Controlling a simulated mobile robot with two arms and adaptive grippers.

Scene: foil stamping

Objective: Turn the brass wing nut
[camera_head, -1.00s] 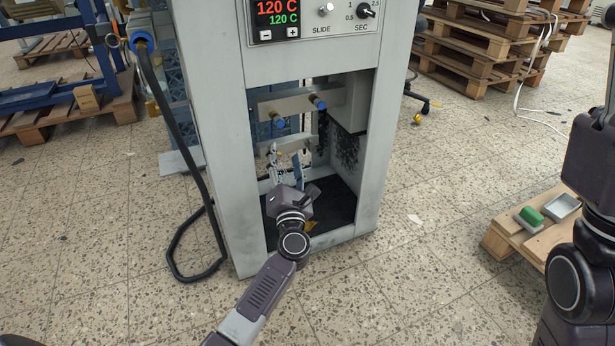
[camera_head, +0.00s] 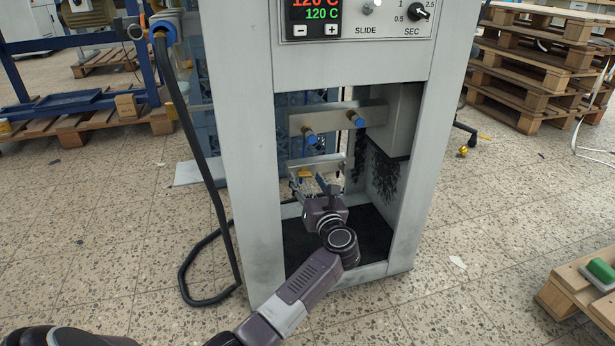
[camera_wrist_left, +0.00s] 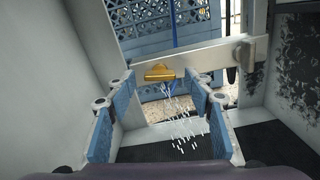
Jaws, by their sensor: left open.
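The brass wing nut (camera_wrist_left: 160,72) shows in the left wrist view, sitting on the front of a pale metal bar (camera_wrist_left: 205,56). In the head view it is a small yellow piece (camera_head: 304,173) on the lower bar inside the machine's opening. My left gripper (camera_head: 318,184) is inside the opening, just in front of that bar. In the left wrist view its blue-padded fingers (camera_wrist_left: 165,90) are spread wide, with the nut between and beyond the tips, apparently untouched. White droplet-like streaks (camera_wrist_left: 180,125) fall below the nut. My right gripper is out of view.
The grey machine's side posts (camera_head: 248,150) flank the opening. An upper bar with blue-tipped brass fittings (camera_head: 310,136) hangs above my gripper. A black hose (camera_head: 190,150) runs down the left. A pallet with a green-topped block (camera_head: 601,271) lies at right.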

